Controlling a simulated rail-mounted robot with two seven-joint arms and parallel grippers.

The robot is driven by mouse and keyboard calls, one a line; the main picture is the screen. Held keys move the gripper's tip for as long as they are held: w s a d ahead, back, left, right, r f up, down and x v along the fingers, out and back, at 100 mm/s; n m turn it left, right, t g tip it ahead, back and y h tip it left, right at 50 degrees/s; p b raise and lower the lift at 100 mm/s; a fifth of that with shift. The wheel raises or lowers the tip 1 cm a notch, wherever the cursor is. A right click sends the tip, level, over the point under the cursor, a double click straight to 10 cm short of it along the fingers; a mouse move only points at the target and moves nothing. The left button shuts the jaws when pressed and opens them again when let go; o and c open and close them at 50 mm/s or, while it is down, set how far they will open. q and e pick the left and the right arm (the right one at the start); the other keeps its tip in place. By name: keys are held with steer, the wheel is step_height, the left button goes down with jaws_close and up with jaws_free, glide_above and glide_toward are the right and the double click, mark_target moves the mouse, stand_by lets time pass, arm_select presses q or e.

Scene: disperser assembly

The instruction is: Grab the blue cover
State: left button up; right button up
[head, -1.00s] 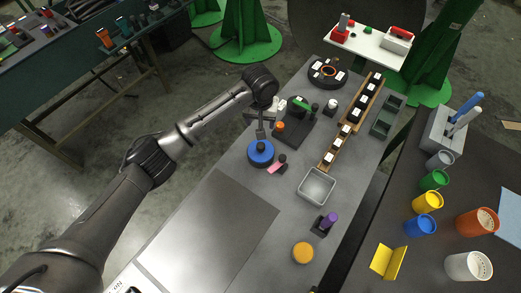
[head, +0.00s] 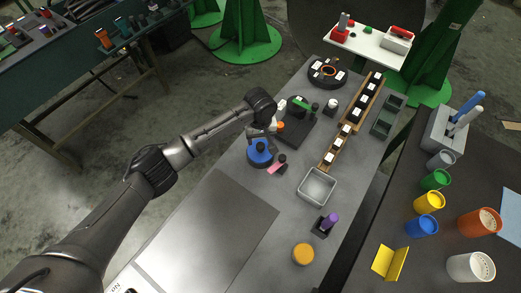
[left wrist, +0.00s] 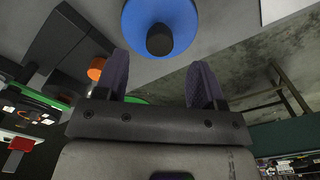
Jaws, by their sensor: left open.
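The blue cover (head: 258,157), a round blue disc with a dark knob, lies on the grey table in the head view. In the left wrist view the blue cover (left wrist: 184,22) shows at the top, its dark knob in the middle and its upper edge cut off. My left gripper (head: 261,139) is close beside the cover in the head view, partly hidden by its own arm. In the left wrist view the left gripper (left wrist: 160,80) is open, with nothing between its two fingers. The cover's knob is beyond the fingertips. My right gripper is not in view.
A dark stand with an orange knob (head: 280,126) is close to the left gripper. A pink piece (head: 276,168) lies just right of the cover. A grey bin (head: 317,187), a purple-topped part (head: 330,221) and an orange disc (head: 303,254) are nearer the front.

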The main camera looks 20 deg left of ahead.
mark_target(260, 145)
arm_select(q)
steer(key=shift+f+b, duration=0.4)
steer(key=shift+f, duration=2.35)
jaws_close()
